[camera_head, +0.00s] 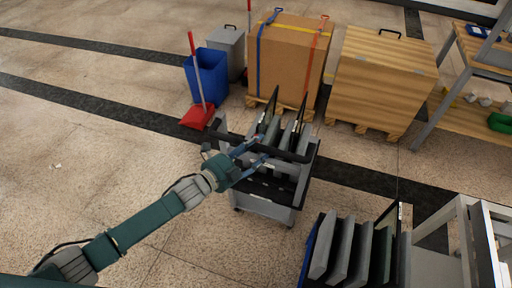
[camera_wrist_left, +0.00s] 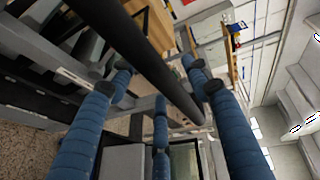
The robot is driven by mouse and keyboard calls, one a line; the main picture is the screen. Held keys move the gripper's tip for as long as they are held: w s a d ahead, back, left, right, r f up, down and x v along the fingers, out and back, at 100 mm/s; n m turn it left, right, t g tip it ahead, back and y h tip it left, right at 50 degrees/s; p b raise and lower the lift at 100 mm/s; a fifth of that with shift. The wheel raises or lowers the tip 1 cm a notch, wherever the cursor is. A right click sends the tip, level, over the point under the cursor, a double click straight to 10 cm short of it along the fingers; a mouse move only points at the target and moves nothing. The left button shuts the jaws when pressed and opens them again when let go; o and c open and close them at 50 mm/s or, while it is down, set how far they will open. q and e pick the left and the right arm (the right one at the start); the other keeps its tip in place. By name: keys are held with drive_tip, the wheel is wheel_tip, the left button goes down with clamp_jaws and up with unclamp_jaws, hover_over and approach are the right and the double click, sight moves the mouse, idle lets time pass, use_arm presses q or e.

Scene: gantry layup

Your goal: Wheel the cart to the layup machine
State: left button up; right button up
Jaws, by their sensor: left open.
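The grey cart (camera_head: 262,206) stands on the floor near the middle of the head view, with several dark upright panels on it. Its black handle bar (camera_wrist_left: 150,55) crosses the left wrist view diagonally. My left gripper (camera_head: 252,160) is at the near left side of the cart's top. In the left wrist view, its blue fingers (camera_wrist_left: 160,88) are spread apart, with the bar passing across between them; I cannot tell if they touch it. My right gripper is not in view. I cannot pick out the layup machine with certainty.
Behind the cart stand a strapped cardboard box (camera_head: 290,58), a wooden crate (camera_head: 382,80), a blue bin (camera_head: 207,76) and a red dustpan (camera_head: 197,116). A rack of panels (camera_head: 350,250) and a white frame (camera_head: 482,235) stand at front right. Floor at left is clear.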

use_arm(q)
drive_tip(key=shift+d, duration=0.1)
clamp_jaws()
idle(0.3)
